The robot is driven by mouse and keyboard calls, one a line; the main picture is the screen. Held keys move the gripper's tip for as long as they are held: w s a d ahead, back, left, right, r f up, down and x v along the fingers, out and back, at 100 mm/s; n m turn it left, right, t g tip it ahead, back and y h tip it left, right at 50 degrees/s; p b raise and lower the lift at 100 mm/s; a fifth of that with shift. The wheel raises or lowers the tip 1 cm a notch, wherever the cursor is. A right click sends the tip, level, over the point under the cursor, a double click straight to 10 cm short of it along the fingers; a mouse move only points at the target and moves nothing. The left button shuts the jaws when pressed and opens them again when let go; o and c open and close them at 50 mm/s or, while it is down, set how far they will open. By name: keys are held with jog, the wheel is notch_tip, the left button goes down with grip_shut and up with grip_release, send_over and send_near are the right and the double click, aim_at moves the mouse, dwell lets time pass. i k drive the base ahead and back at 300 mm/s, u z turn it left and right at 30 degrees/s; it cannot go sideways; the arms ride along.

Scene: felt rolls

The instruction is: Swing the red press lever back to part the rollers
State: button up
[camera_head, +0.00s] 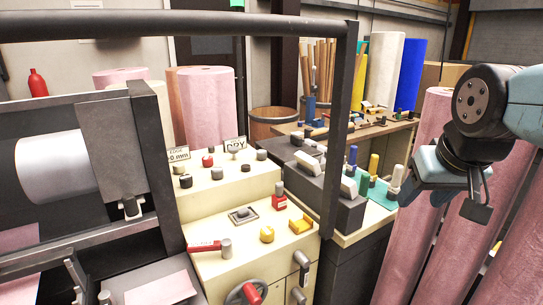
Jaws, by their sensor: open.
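A red lever (204,246) lies nearly flat on the lower top of the cream machine cabinet (208,268), its grip to the left and a grey hub at its right end. I take it for the press lever. A pale metal roller (55,167) shows behind the dark frame at left; a gap between rollers cannot be made out. My gripper (440,199) is open and empty at the right, pointing down, well away from the lever, in front of the pink rolls.
A dark frame bar (180,28) crosses the top and comes down beside the cabinet. A red block with a grey knob (279,201), a yellow knob (267,234) and a handwheel (238,297) crowd the cabinet. Pink felt rolls (422,180) stand at right.

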aim_at(225, 245)
jog(key=z, duration=1.75)
jog(key=i, duration=0.05)
jog(key=u, duration=3.05)
